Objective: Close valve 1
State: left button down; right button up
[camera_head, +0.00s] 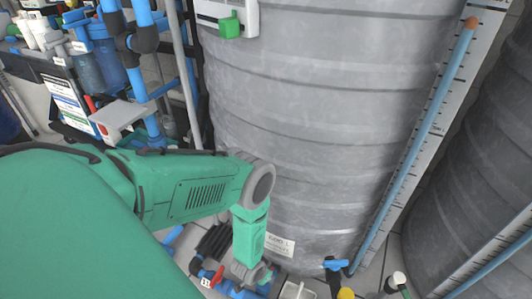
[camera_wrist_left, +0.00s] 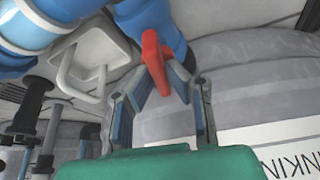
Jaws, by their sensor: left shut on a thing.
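A red valve handle (camera_head: 217,276) sits on blue pipework low at the foot of the large grey tank, with a small white tag (camera_head: 205,282) beside it that is too small to read. My left arm reaches down to this spot, and its gripper is mostly hidden behind the wrist in the head view. In the left wrist view, my left gripper (camera_wrist_left: 163,85) is shut on the red handle (camera_wrist_left: 155,62), its two fingers on either side of it. The blue pipe fitting (camera_wrist_left: 135,20) is just behind the handle. My right gripper is not in view.
The large grey tank (camera_head: 320,110) rises close beside my arm. Blue pipes and filter housings (camera_head: 105,55) crowd the upper left. A blue valve (camera_head: 335,264) and a yellow knob (camera_head: 346,293) are at the tank's lower right. A second dark tank (camera_head: 485,150) stands at right.

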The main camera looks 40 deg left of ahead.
pick_arm(q)
jog(key=m+h, duration=0.1)
jog(key=m, duration=0.2)
jog(key=shift+s+a+m, duration=0.1)
jog(key=shift+m, duration=0.3)
jog(key=m+g+h, duration=0.1)
jog(key=m, duration=0.2)
jog(key=shift+m+h, duration=0.3)
jog(key=m+g+h, duration=0.1)
jog(key=m, duration=0.3)
jog(key=shift+a+m+g+h, duration=0.1)
jog(key=shift+m+g+h, duration=0.4)
jog(key=shift+m, duration=1.3)
jog(key=c, duration=1.6)
grip_release()
jog(key=shift+w, duration=0.2)
